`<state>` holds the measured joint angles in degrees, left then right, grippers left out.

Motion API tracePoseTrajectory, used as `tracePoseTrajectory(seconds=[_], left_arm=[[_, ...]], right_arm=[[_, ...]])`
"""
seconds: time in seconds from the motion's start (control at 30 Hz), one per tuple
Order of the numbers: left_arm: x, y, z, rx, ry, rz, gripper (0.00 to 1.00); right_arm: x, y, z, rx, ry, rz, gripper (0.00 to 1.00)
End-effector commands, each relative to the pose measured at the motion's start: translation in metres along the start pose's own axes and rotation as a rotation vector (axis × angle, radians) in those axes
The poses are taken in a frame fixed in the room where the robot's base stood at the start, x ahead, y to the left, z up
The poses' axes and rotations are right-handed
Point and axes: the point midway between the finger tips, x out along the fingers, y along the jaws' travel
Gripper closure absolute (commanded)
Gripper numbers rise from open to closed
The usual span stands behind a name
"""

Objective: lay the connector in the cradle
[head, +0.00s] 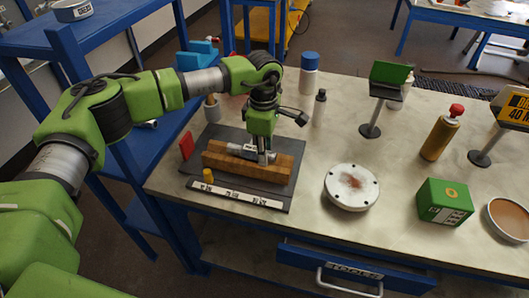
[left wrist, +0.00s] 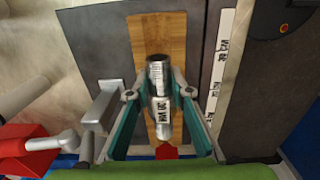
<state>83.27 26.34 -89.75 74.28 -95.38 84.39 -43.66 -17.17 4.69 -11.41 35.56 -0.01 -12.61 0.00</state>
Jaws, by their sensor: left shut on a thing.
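The connector is a short grey metal cylinder with a printed label; it shows in the left wrist view (left wrist: 158,100) and in the head view (head: 241,151). My left gripper (head: 264,157) points down over the wooden cradle block (head: 222,163) and is shut on the connector. In the left wrist view its two fingers (left wrist: 160,94) stand either side of the connector. The connector lies along the block, over its wood (left wrist: 158,30). I cannot tell whether it rests in the cradle or is just above it. The groove is hidden. My right gripper is not in view.
The block sits on a dark board (head: 228,138) with a white label strip (head: 235,194), a yellow peg (head: 208,175) and a red plate (head: 186,146). A round white flange (head: 350,187) lies to the right.

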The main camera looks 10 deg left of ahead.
Motion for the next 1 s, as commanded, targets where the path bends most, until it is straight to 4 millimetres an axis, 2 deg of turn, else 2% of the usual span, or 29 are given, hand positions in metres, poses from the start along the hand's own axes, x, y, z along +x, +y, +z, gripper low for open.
tracePoseTrajectory(seconds=[0.03, 0.13, 0.17, 0.2, 0.23, 0.83, 1.0], left_arm=[[0.012, -0.007, 0.000, 0.003, 0.004, -0.019, 1.00], [0.012, -0.007, 0.001, 0.003, 0.003, -0.019, 1.00], [0.012, -0.007, 0.001, 0.003, 0.003, -0.019, 0.75], [0.012, -0.007, 0.001, 0.004, 0.003, -0.019, 0.64], [0.012, -0.007, 0.001, 0.004, 0.003, -0.019, 0.60], [0.012, -0.008, 0.001, 0.004, 0.004, -0.023, 0.60], [-0.002, -0.007, 0.001, 0.004, 0.003, -0.021, 0.60]], right_arm=[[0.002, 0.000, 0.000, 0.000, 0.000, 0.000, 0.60], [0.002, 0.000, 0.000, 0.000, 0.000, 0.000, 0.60], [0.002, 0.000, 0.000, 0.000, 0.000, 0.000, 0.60], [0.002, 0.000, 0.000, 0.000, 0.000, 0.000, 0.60], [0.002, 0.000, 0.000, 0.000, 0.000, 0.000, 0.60], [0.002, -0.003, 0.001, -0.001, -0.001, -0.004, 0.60], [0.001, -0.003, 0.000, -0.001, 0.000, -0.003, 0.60]])
